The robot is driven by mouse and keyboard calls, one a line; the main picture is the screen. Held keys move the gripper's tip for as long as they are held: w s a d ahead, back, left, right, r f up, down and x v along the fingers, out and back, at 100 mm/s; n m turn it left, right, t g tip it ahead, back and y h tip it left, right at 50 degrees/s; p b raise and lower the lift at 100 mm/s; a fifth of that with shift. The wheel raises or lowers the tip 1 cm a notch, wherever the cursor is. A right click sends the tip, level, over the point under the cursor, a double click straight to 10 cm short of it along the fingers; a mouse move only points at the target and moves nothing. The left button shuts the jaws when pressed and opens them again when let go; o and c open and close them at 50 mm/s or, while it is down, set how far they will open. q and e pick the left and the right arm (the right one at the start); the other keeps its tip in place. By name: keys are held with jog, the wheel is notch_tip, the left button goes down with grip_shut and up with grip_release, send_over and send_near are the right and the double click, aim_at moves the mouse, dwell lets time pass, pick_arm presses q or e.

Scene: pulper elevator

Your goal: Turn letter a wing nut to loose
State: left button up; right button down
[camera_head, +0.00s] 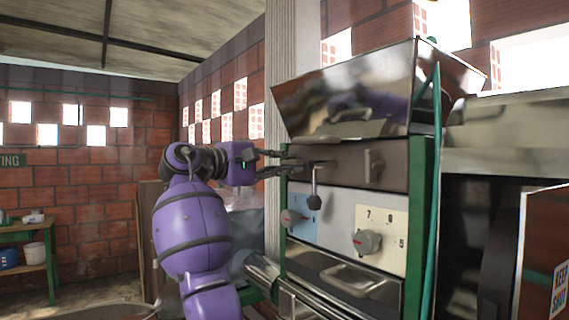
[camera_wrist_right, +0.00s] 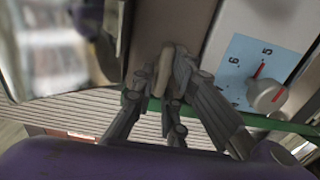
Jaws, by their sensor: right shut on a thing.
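My right gripper (camera_head: 285,163) reaches in from the left to the brown-grey front panel under the steel hopper. In the wrist view the right gripper (camera_wrist_right: 168,80) has its fingers closed around a tan-brown wing nut (camera_wrist_right: 166,68) on that panel. The fingers cover part of the wing nut, and I cannot make out a letter on it. A second wing nut (camera_head: 373,166) of similar colour stands upright, farther right on the same panel, untouched. My left gripper is not in view.
A dark lever (camera_head: 315,188) sticks out close to the right of my right gripper. Below are a grey dial (camera_head: 292,218) on a blue plate and another dial (camera_head: 366,241) on a cream plate. The shiny hopper (camera_head: 345,95) hangs just above.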

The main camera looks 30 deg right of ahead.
jog(key=shift+w+f, duration=0.1)
jog(key=shift+f, duration=0.35)
jog(key=c, duration=1.8)
grip_release()
jog(key=shift+a+r, duration=0.1)
jog(key=shift+r, duration=0.05)
jog(key=shift+r, duration=0.1)
jog(key=a, duration=0.8)
jog(key=s+a, duration=0.1)
jog(key=a, duration=0.3)
